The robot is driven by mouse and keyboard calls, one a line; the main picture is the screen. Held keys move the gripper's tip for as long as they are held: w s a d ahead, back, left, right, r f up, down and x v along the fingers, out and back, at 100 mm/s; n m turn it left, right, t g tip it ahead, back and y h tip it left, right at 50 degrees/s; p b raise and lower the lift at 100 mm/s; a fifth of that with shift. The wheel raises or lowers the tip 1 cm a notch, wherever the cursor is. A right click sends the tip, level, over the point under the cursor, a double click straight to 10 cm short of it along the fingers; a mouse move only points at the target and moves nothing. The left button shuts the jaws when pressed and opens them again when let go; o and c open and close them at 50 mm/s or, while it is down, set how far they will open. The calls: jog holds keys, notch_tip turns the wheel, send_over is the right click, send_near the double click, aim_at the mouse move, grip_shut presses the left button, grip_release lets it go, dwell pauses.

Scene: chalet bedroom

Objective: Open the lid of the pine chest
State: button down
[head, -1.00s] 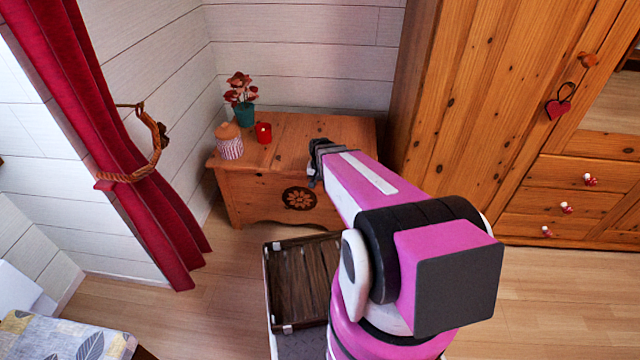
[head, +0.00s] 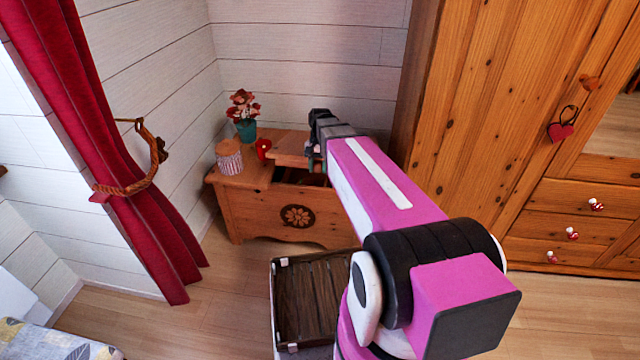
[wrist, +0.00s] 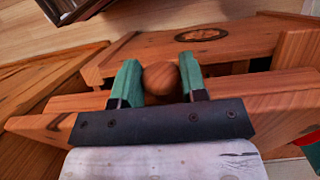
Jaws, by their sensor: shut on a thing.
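The pine chest (head: 270,218) stands against the back wall, with a dark flower emblem on its front. Its lid (head: 290,148) is partly raised, and a dark gap shows between its front edge and the chest body. My gripper (head: 314,150) is at the lid's front edge. In the wrist view, the green fingers of my gripper (wrist: 159,68) are shut on a round wooden knob (wrist: 161,82) on the lid (wrist: 275,84). The chest front with its emblem (wrist: 201,35) shows beyond. My arm hides the chest's right part in the head view.
A striped jar (head: 230,157), a red cup-like item (head: 263,149) and a teal vase (head: 246,131) of red flowers stand on the chest's left part. A pine wardrobe (head: 480,110) is close on the right, a red curtain (head: 130,190) on the left. A dark slatted tray (head: 312,300) is low in front.

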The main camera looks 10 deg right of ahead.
jog(key=w+r, duration=0.1)
jog(key=r, duration=0.2)
jog(key=w+d+r+g, duration=0.1)
jog(key=r, duration=0.2)
jog(key=w+r+g, duration=0.1)
jog(key=w+r, duration=0.1)
jog(key=r, duration=0.2)
jog(key=shift+d+y, duration=0.15)
jog(key=shift+y, duration=0.25)
